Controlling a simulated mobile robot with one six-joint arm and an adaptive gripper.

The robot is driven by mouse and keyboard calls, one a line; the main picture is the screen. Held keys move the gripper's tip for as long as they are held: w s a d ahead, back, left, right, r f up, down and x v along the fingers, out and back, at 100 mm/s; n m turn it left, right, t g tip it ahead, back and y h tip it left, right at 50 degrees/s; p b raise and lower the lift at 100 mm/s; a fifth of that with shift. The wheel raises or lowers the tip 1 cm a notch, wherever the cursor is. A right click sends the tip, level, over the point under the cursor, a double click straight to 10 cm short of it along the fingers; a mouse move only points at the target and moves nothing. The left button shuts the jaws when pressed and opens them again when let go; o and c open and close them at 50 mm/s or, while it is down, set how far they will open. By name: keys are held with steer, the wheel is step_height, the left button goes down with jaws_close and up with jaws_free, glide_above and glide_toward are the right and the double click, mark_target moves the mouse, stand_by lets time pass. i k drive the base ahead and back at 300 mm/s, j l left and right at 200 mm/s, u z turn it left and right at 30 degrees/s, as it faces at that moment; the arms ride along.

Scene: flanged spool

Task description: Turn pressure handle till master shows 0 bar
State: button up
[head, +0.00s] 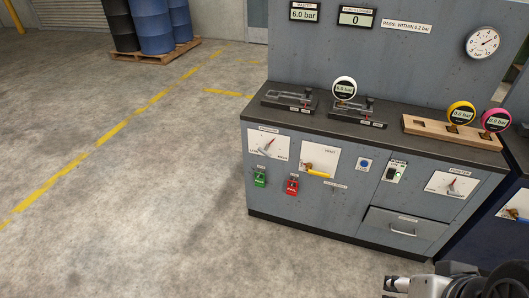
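The master display (304,13) on the upright panel reads 6.0 bar. Part of my arm and what looks like my gripper (398,287) show at the bottom right edge, well below and right of the pressure handle, cut off by the frame. Its fingers cannot be made out clearly.
A yellow vent handle (319,174) and green (260,177) and red (292,186) parts are beside the pressure handle. Gauges stand in a wooden rack (425,126); a white gauge (344,88) reads about 6.0 bar. The floor (150,220) at left is clear.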

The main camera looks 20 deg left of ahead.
mark_target(264, 151)
steer(key=i+j+u, duration=0.35)
steer(key=j, duration=0.35)
steer(key=i+j+u, duration=0.35)
steer(key=i+j, duration=0.25)
steer(key=i+j+u, duration=0.35)
steer(key=i, duration=0.25)
